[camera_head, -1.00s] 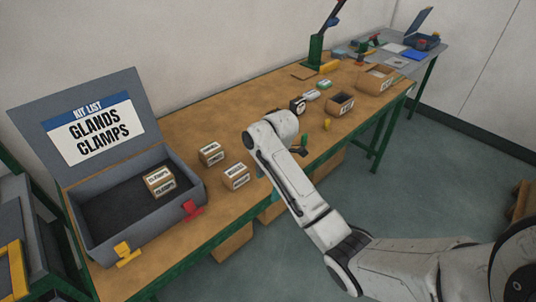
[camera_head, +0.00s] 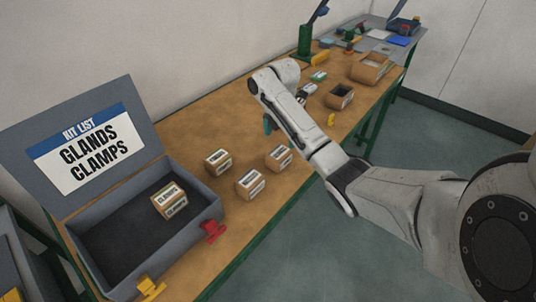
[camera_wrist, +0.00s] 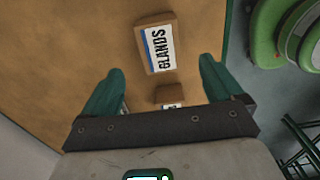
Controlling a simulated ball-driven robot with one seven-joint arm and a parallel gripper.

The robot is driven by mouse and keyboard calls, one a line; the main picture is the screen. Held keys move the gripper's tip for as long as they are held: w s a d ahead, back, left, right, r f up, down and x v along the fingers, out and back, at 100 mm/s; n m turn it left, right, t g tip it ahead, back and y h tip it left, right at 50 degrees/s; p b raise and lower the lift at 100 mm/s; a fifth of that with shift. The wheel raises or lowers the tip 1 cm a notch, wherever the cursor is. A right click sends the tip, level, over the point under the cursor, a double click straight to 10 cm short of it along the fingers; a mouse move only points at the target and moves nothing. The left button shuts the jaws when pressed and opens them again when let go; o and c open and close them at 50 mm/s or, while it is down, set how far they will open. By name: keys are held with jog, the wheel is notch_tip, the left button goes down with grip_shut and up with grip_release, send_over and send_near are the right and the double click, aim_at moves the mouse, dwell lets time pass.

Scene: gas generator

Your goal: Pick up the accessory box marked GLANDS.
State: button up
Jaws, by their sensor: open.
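In the wrist view a brown box with a white and blue label reading GLANDS (camera_wrist: 156,46) lies on the table beyond my open, empty gripper (camera_wrist: 160,82). The box is apart from both teal fingers. In the head view, my gripper is mostly hidden behind my arm; one teal finger (camera_head: 268,125) shows above the table. Three small labelled boxes stand there: a left one (camera_head: 218,162), a front one (camera_head: 250,184) and a right one (camera_head: 279,158). I cannot tell which reads GLANDS.
An open grey case (camera_head: 205,212) with a GLANDS and CLAMPS kit list in its lid holds one box (camera_head: 170,200). Another box (camera_wrist: 170,95) is partly hidden by my gripper. An open carton (camera_head: 340,96) and small parts stand farther along the bench.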

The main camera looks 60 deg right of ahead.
aim_at(279, 152)
notch_tip(279, 152, down, 5)
jog(key=shift+w+f, duration=0.1)
jog(key=shift+w, duration=0.05)
jog(key=shift+f+p, duration=0.55)
jog(key=shift+f, duration=2.15)
jog(key=c, duration=1.2)
